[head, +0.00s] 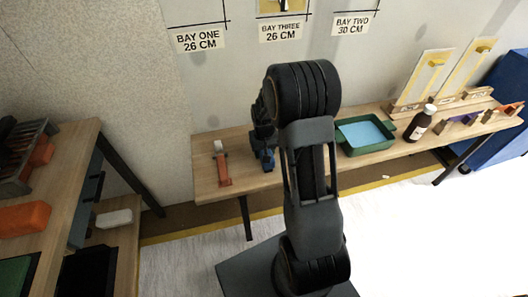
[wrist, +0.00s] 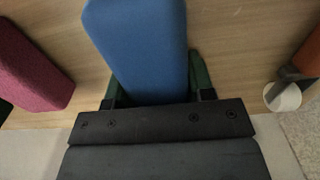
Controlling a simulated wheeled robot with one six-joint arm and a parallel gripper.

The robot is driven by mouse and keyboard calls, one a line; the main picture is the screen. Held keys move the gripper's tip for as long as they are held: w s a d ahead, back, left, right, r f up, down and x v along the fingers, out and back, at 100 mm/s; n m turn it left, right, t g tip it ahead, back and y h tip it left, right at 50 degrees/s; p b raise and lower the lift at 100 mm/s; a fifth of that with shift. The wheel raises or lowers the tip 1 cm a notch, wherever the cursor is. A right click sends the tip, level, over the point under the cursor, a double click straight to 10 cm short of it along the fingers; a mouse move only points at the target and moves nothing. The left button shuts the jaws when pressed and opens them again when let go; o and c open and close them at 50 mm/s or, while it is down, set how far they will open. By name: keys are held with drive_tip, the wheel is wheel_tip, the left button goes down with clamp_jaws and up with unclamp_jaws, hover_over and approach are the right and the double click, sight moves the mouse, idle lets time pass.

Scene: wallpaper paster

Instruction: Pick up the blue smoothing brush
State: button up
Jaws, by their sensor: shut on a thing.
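The blue smoothing brush shows in the wrist view as a long blue block (wrist: 140,45). It lies between the two dark green fingers of my gripper (wrist: 156,85), which are shut on its sides. My arm hides most of the brush and the gripper there. I cannot tell whether the brush touches the bench or is just above it.
An orange-handled tool with a white end (head: 222,165) lies left of my arm. A magenta block (wrist: 30,70) lies on the other side of the brush. Right of my arm are a green tray (head: 345,149) and a brown bottle (head: 420,125).

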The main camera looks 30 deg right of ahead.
drive_tip(key=shift+r, duration=0.6)
wheel_tip(320, 180, up, 2)
drive_tip(key=shift+r+p, duration=0.25)
drive_tip(key=shift+p, duration=0.25)
drive_tip(key=s+d+r+p, duration=0.1)
drive_tip(key=s+d+r, duration=0.2)
drive_tip(key=s, duration=0.3)
drive_tip(key=s+d+r+p, duration=0.2)
drive_tip(key=s+d+r, duration=0.1)
drive_tip(key=s+r, duration=0.3)
drive_tip(key=shift+s+d+r, duration=0.15)
drive_tip(key=shift+d, duration=0.25)
